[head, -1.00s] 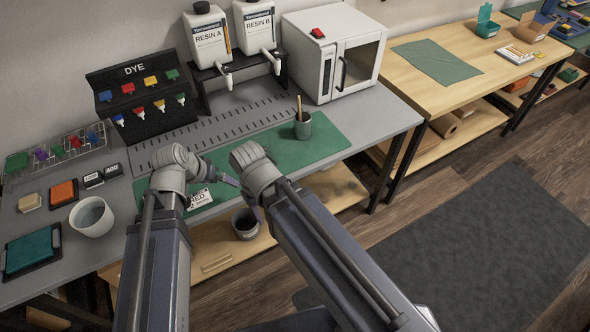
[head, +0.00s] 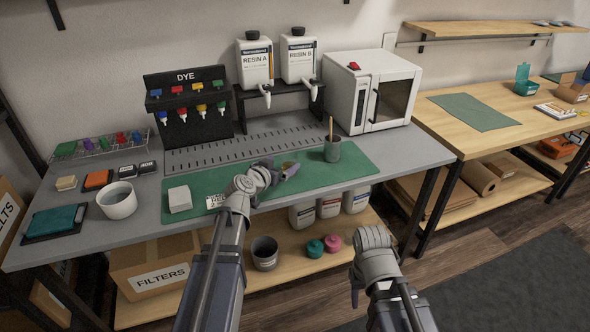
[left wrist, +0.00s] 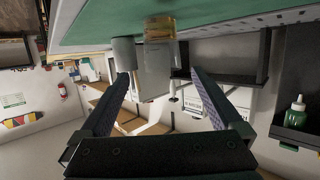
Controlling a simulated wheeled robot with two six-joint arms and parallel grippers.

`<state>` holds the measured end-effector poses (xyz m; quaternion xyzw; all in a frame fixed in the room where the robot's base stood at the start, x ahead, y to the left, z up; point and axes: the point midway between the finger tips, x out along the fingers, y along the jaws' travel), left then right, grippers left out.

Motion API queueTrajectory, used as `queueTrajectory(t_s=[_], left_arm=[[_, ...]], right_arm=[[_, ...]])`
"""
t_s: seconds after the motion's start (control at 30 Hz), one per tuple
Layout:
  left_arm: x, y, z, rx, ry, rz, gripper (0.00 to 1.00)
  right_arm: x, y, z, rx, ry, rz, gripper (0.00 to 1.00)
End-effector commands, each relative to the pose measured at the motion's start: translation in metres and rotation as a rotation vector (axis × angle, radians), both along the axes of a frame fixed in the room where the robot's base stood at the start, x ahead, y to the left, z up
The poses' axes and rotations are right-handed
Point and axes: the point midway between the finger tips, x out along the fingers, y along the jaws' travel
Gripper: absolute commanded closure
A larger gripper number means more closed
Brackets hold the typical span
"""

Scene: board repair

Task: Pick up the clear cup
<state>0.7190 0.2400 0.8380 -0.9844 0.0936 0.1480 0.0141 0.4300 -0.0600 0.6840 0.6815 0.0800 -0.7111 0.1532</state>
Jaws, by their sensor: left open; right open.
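The clear cup shows in the left wrist view (left wrist: 160,42), with amber contents, on the green mat (head: 355,171). In the head view it seems to be the small tan shape at the tip of my left gripper (head: 284,169), partly hidden. My left gripper (left wrist: 160,78) is open, its two fingers apart and pointing toward the cup, with nothing held between them. The cup looks just beyond the fingertips. My right gripper (head: 354,284) hangs low in front of the bench, away from the cup, and is open; its fingers are only partly visible.
A grey cup with a stick (head: 333,151) stands on the mat close beside the clear cup. A white block (head: 180,199) and a label card lie at the mat's left. A white bowl (head: 117,203) stands further left. Resin bottles (head: 254,63) and a white oven (head: 372,91) stand behind.

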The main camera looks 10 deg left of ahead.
Motion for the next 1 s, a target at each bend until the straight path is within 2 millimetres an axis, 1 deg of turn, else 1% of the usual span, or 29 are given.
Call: queueTrajectory(t_s=[0.03,0.1,0.27,0.37,0.6,0.7,0.93,1.0], left_arm=[[0.008,-0.001,-0.004,0.001,0.0,-0.001,0.0],[0.015,-0.002,-0.006,0.001,0.001,-0.002,0.0],[0.016,-0.004,-0.005,0.001,0.001,-0.001,0.0],[0.023,-0.004,-0.007,0.0,0.001,-0.002,0.0],[0.056,-0.007,-0.017,0.001,0.001,-0.002,0.0],[0.065,-0.01,-0.019,0.0,0.001,-0.002,0.0],[0.065,-0.01,-0.018,0.0,0.001,-0.002,0.0],[0.065,-0.01,-0.018,0.0,0.001,-0.002,0.08]], right_arm=[[0.0,0.0,-0.004,0.0,0.0,0.0,0.5],[0.0,0.0,-0.005,0.0,0.0,0.0,0.5],[0.0,0.0,-0.005,0.0,0.0,0.0,0.5],[0.0,0.0,-0.007,0.0,0.0,0.0,0.5],[0.0,0.0,-0.017,0.0,0.0,0.0,0.5],[0.0,0.0,-0.019,0.0,0.0,0.0,0.5],[0.0,0.0,-0.018,0.0,0.0,0.0,0.5],[0.0,0.0,-0.018,0.0,0.0,0.0,0.5]])
